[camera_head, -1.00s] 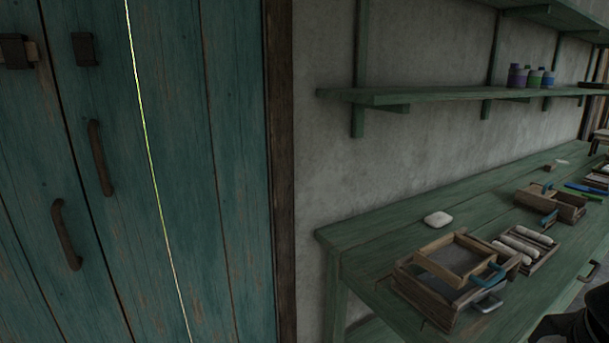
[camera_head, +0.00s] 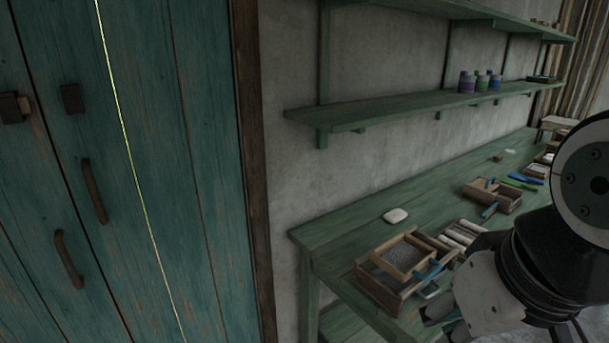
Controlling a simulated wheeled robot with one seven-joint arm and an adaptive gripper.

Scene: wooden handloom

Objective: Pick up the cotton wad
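A small white, rounded pad, which looks like the cotton wad (camera_head: 396,215), lies flat on the green workbench (camera_head: 345,235), near its left end and behind a wooden frame box. My gripper (camera_head: 438,318) shows at the lower right, in front of the bench edge. It is to the right of the wad and nearer to the camera, well apart from it. The fingers are small, dark and partly cut off, so I cannot tell whether they are open or shut. No object is seen in them.
A wooden box with a mesh frame (camera_head: 403,256) stands in front of the wad. A tray of white rolls (camera_head: 462,234) and another wooden box (camera_head: 493,194) are to the right. A shelf with small bottles (camera_head: 481,82) hangs above. A teal cabinet (camera_head: 200,200) stands left.

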